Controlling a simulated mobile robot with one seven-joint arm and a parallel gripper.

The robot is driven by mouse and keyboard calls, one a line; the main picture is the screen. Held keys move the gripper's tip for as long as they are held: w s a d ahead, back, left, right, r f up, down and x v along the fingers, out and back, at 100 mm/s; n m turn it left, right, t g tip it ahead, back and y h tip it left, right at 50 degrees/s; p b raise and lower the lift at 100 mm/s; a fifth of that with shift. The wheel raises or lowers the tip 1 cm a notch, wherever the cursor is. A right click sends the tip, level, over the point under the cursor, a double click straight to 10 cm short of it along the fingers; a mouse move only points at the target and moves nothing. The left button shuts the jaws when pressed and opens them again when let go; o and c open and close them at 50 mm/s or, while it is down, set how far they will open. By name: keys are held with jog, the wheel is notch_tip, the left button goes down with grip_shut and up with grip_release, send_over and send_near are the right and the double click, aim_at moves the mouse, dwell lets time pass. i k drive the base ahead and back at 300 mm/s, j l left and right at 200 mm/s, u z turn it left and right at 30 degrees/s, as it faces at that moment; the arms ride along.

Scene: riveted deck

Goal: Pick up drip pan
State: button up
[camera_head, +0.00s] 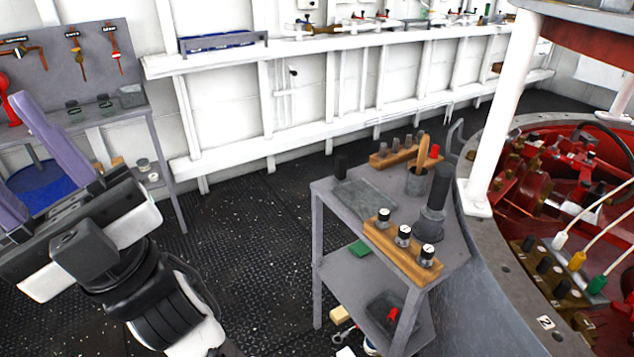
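A flat, shallow grey tray (365,199) lies on the top of a small grey cart (462,262). A darker tray (383,303) with a red item in it sits on the cart's lower shelf. I cannot tell for certain which of them is the drip pan. My gripper (18,160) is at the left edge of the view, well away from the cart. Its two purple fingers are spread apart, with nothing seen between them. One finger is partly cut off by the picture edge.
A white post (507,110) and red machinery stand right. A workbench (150,105) is left. Dark floor between is clear.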

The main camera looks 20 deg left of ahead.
aim_at(363, 199)
jog(key=i+j+u, duration=0.45)
jog(key=i+j, duration=0.55)
jog(key=i, duration=0.2)
